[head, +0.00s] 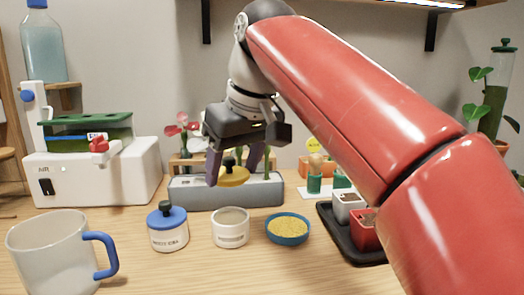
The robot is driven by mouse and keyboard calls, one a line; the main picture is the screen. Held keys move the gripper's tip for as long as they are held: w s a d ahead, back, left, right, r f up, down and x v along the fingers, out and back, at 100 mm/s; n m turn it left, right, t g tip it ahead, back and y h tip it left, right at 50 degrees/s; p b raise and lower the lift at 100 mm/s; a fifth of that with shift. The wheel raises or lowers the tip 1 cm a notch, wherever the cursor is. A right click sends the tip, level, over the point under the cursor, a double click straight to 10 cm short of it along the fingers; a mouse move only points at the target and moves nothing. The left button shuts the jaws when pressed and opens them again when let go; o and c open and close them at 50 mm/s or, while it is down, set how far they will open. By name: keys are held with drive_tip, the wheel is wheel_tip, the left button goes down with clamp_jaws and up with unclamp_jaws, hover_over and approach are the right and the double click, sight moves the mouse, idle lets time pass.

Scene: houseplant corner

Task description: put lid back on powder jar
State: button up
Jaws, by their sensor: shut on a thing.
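My gripper (234,168) is shut on a yellow lid (233,178) with a dark knob. It holds the lid in the air, a little behind and above an open white jar (231,228) with a label. The lid and the jar are apart. A second white jar (168,231) with a blue lid and dark knob stands to the left; its label is too small to read surely. A blue dish (288,229) of yellow powder sits to the right of the open jar.
A white mug (56,252) with a blue handle stands front left. A white machine (97,172) is behind it. A grey planter (187,192) with flowers stands behind the jars. A black tray (343,239) with small pots is at right, partly hidden by my red arm.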

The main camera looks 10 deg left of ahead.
drive_tip(key=shift+a+f+b, duration=0.1)
drive_tip(key=shift+f+b, duration=2.8)
drive_tip(key=shift+f, duration=0.25)
drive_tip(key=shift+s+p, duration=0.1)
drive_tip(key=shift+p, duration=0.3)
drive_tip(key=shift+f+p, duration=0.15)
drive_tip(key=shift+p, duration=0.15)
idle(0.4)
drive_tip(key=o, duration=1.3)
